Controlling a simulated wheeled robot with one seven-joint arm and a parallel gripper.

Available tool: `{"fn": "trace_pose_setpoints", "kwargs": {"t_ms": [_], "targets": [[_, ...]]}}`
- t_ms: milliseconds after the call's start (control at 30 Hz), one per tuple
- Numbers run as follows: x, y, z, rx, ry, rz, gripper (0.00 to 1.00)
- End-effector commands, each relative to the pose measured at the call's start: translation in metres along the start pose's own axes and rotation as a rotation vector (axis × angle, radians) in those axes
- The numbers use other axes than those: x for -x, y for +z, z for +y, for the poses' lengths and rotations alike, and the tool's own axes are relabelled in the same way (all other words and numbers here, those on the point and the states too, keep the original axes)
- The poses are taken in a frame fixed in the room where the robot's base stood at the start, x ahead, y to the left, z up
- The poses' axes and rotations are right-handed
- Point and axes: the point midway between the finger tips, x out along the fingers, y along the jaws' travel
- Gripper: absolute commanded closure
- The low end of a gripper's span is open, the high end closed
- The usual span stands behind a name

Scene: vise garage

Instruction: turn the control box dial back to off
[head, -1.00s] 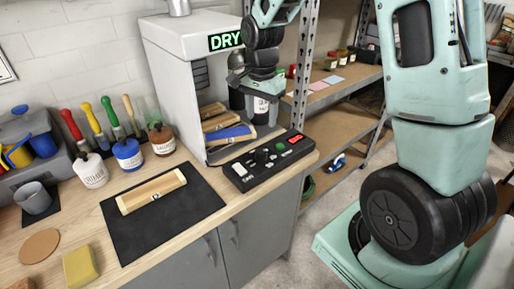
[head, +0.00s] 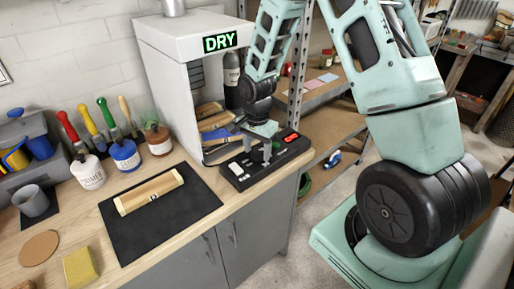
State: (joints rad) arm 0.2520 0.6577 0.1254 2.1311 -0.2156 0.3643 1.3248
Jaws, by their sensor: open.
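The control box (head: 236,180) is a black panel on the bench's right front corner, in front of the white drying cabinet. It carries a white switch, small light knobs and a red button (head: 290,137) at its far right end. My gripper (head: 262,160) is open and points down over the middle of the box, with its fingers close to the controls. I cannot tell whether they touch anything. The gripper hides the middle of the panel, and the dial cannot be made out apart from the fingers.
The white cabinet (head: 165,60) with a lit green DRY sign (head: 220,43) stands just behind the box, with wooden pieces inside. A wooden block (head: 150,192) lies on a black mat (head: 125,237) to the left. A metal shelf (head: 325,135) stands behind on the right.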

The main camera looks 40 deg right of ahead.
Motion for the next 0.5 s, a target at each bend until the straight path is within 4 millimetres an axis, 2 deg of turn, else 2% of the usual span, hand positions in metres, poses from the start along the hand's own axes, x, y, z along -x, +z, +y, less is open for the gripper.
{"fn": "trace_pose_setpoints", "kwargs": {"t_ms": [67, 200, 233, 500], "targets": [[0.0002, 0.0000, -0.0001, 0.000, 0.000, 0.000, 0.48], [0.0003, -0.0001, 0.0000, 0.000, 0.000, 0.000, 0.87], [0.0003, -0.0001, 0.0000, 0.000, 0.000, 0.000, 0.90], [0.0006, -0.0001, 0.0000, 0.017, 0.000, 0.000, 0.90]]}}
